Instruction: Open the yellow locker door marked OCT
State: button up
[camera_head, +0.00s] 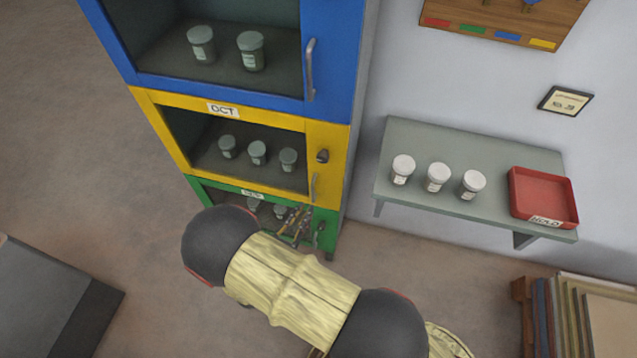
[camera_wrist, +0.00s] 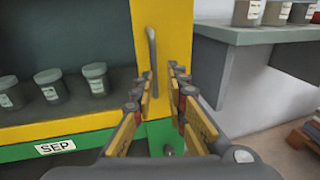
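The yellow locker door (camera_head: 318,137) has an OCT label (camera_head: 223,110) on its upper frame and looks shut. Its window shows several lidded jars inside. A thin upright grey handle (camera_head: 314,187) sits low on the right side, below a dark lock-like piece (camera_head: 322,156). In the wrist view the handle (camera_wrist: 152,62) stands ahead of my gripper (camera_wrist: 157,92), roughly between the line of its two fingers. My gripper is open and empty, and appears apart from the handle. In the head view my gripper (camera_head: 299,218) is low, in front of the green door.
A blue locker door (camera_head: 331,50) is above, and a green one (camera_head: 328,222) labelled SEP (camera_wrist: 55,147) below. A grey wall shelf (camera_head: 515,158) with white-lidded jars and a red tray (camera_head: 543,222) stands right. Stacked boards (camera_head: 585,315) are lower right.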

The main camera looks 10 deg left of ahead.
aim_at(312, 192)
jog(key=shift+t, duration=0.3)
jog(key=x, duration=0.5)
jog(key=a+r+b+x, duration=0.1)
jog(key=x, duration=0.2)
jog(key=shift+c, duration=0.9)
grip_shut()
